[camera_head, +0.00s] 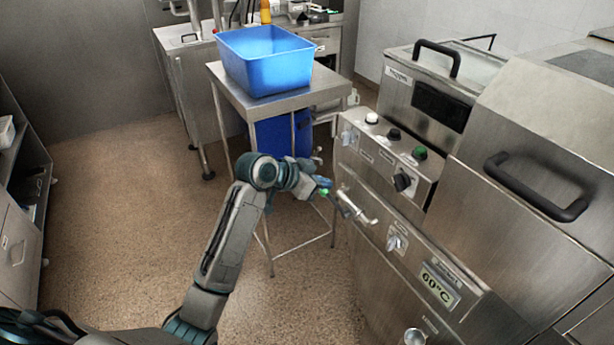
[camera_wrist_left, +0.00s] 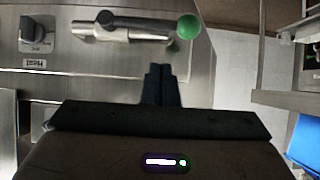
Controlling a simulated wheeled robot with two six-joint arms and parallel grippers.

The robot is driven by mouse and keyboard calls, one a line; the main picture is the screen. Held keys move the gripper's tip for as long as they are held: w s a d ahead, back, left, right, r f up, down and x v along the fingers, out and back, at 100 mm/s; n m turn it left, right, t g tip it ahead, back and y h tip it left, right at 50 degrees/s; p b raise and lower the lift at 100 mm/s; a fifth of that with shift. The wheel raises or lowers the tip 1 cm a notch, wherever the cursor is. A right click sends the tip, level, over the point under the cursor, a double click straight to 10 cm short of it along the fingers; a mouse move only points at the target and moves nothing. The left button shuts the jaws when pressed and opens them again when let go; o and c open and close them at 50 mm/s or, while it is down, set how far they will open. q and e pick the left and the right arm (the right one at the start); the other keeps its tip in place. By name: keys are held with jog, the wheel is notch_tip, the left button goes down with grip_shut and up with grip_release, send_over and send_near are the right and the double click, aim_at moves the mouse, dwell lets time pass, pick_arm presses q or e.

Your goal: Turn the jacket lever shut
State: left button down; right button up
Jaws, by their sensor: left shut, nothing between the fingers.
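The jacket lever is a dark bar with a green ball on its end, on a steel pipe fitting at the machine's front. In the head view the lever (camera_head: 345,203) lies just right of my left gripper (camera_head: 322,186). In the left wrist view the lever (camera_wrist_left: 140,27) runs sideways across the top, its green ball to the right. My left gripper (camera_wrist_left: 161,72) is shut and empty. Its fingertips are below the lever in that picture, apart from it, near the ball end. The exact depth gap is hard to tell. My right gripper is not in view.
The steel machine (camera_head: 385,195) fills the right, with a button panel (camera_head: 390,155), a knob (camera_head: 397,242) and a 60°C display (camera_head: 440,284). A blue tub (camera_head: 265,62) stands on a steel table (camera_head: 300,95) behind my arm. The floor to the left is clear.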

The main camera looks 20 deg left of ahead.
aim_at(322, 194)
pick_arm(q)
notch_tip(322, 194, down, 4)
jog(key=shift+w+r, duration=0.1)
jog(key=shift+w, duration=0.05)
jog(key=shift+d, duration=0.1)
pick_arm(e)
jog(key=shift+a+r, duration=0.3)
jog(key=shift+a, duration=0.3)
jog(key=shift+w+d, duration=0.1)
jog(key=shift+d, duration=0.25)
pick_arm(q)
jog(key=shift+w+f+p, duration=0.1)
jog(key=shift+f+p, duration=0.1)
jog(key=shift+p, duration=0.15)
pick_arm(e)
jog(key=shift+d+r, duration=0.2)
